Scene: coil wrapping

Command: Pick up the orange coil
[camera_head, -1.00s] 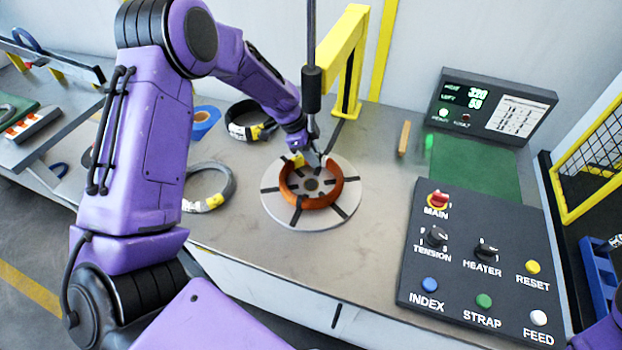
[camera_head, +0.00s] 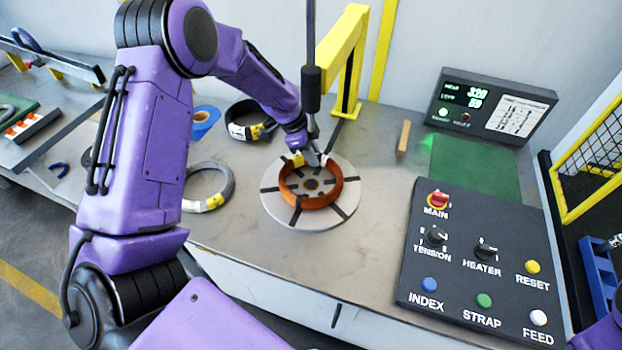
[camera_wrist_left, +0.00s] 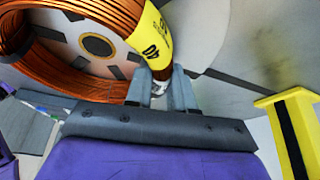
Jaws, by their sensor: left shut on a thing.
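The orange coil (camera_head: 318,203) lies on the round slotted turntable (camera_head: 345,212) in the head view. In the left wrist view the coil (camera_wrist_left: 52,62) shows as copper-coloured windings with a yellow label on its rim. My left gripper (camera_head: 315,160) is at the coil's far edge. In the left wrist view its two fingers (camera_wrist_left: 160,92) are shut on the coil's rim beside the yellow label. The fingertips are partly hidden by the coil. My right gripper is not in view.
A grey coil (camera_head: 222,190) and a black coil (camera_head: 240,122) lie left of the turntable. A yellow post (camera_head: 350,70) stands behind it, with a dark vertical rod above. A button panel (camera_head: 478,265) and a display (camera_head: 492,105) are at the right. The table in front is clear.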

